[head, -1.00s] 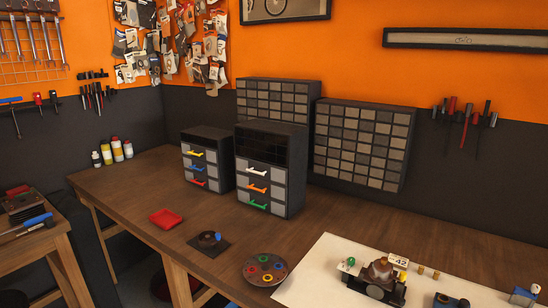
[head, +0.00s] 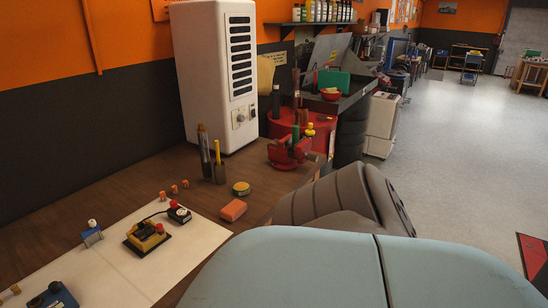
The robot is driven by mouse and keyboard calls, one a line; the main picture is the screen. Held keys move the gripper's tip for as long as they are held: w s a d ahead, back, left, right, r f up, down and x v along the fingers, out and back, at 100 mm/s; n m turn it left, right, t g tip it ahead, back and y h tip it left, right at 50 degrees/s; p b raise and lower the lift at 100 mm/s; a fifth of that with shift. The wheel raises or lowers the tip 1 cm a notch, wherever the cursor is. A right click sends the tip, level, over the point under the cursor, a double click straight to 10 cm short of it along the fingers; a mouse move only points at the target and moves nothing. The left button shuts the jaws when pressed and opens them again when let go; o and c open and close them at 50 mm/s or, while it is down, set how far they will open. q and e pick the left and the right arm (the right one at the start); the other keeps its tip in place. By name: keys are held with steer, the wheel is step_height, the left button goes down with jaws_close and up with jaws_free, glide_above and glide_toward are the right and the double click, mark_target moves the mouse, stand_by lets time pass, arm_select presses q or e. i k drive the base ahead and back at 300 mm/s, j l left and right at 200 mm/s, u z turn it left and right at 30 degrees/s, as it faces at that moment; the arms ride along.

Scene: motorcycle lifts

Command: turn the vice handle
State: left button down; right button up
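A red vice (head: 287,154) sits near the right end of the wooden bench, just right of a white cabinet. Small green, red and yellow parts show at its top, and I cannot tell which of them is the handle. A large red rounded thing stands right behind it, so its outline is hard to separate. Neither of my grippers is in view.
The white cabinet (head: 222,75) stands on the bench (head: 120,187). An orange block (head: 233,210), a round tin (head: 241,188) and upright tools (head: 212,160) lie before the vice. Large pale blue and grey-brown ribbed shapes cover the foreground. Open floor (head: 460,150) lies right.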

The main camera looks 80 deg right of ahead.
mark_target(309, 156)
steer(key=z, duration=2.85)
